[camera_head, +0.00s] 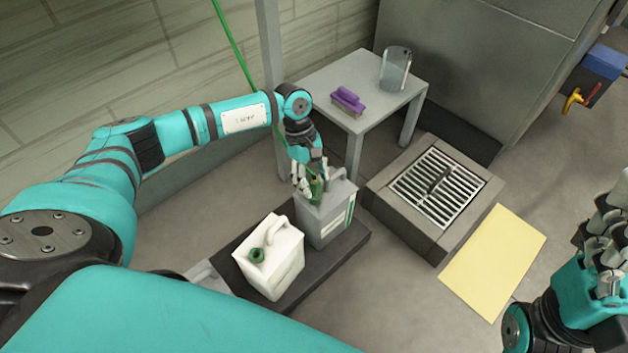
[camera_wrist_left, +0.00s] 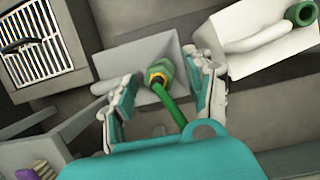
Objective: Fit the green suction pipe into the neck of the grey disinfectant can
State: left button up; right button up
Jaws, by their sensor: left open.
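The grey can (camera_head: 324,224) stands upright on a dark low platform. The green pipe (camera_head: 317,189) is at the top of this can. In the left wrist view the pipe (camera_wrist_left: 176,105) ends in a green fitting with a yellow ring over the grey can's top (camera_wrist_left: 137,55). The fitting hides the neck, so how deep the pipe sits cannot be told. My left gripper (camera_head: 311,178) is just above the can. Its fingers (camera_wrist_left: 163,88) are spread on either side of the pipe, apart from it. My right gripper (camera_head: 604,238) is at the right edge, far from the cans.
A white can (camera_head: 272,266) with a green neck stands beside the grey one on the platform (camera_head: 345,250). Behind is a grey table (camera_head: 390,112) with a purple brush (camera_head: 348,100) and a clear jug (camera_head: 396,68). A drain grate (camera_head: 428,190) and yellow mat (camera_head: 495,262) lie right.

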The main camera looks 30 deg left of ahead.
pick_arm(q)
jog(key=v, duration=1.1)
jog(key=shift+a, duration=0.1)
